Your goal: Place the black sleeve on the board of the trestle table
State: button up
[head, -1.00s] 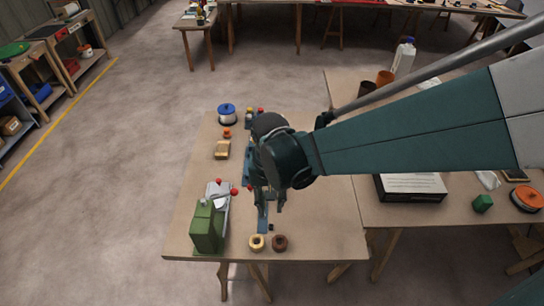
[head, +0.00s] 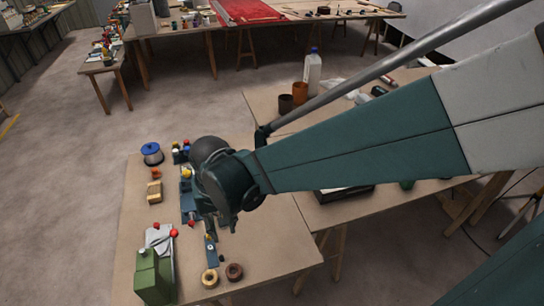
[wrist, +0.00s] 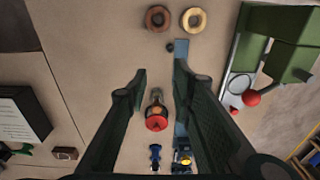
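The trestle table's board (head: 265,255) is the tan top under my gripper; it also shows in the wrist view (wrist: 90,60). My gripper (wrist: 160,70) is open above it, its two dark fingers apart with nothing clasped between the tips. A small dark round piece (wrist: 170,47) lies beside the end of a blue bar (wrist: 181,50), just beyond the fingertips; it may be the black sleeve, but it is too small to be sure. A red-topped, bottle-like piece (wrist: 157,118) shows between the fingers, lower down. In the head view my wrist hides the area beneath it.
A brown ring (head: 234,272) and a pale yellow ring (head: 210,278) lie near the front edge. A green machine (head: 150,275) with red knobs stands at the left. A blue-ended spool (head: 152,153) stands at the back left. A second table (head: 310,215) adjoins on the right.

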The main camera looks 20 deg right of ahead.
jog(key=s+d+r+t, duration=0.3)
jog(key=d+r, duration=0.4)
jog(key=d, duration=0.3)
jog(key=s+d+r+t, duration=0.3)
jog(key=d+r, duration=0.4)
jog(key=d, duration=0.3)
jog(key=shift+d, duration=0.15)
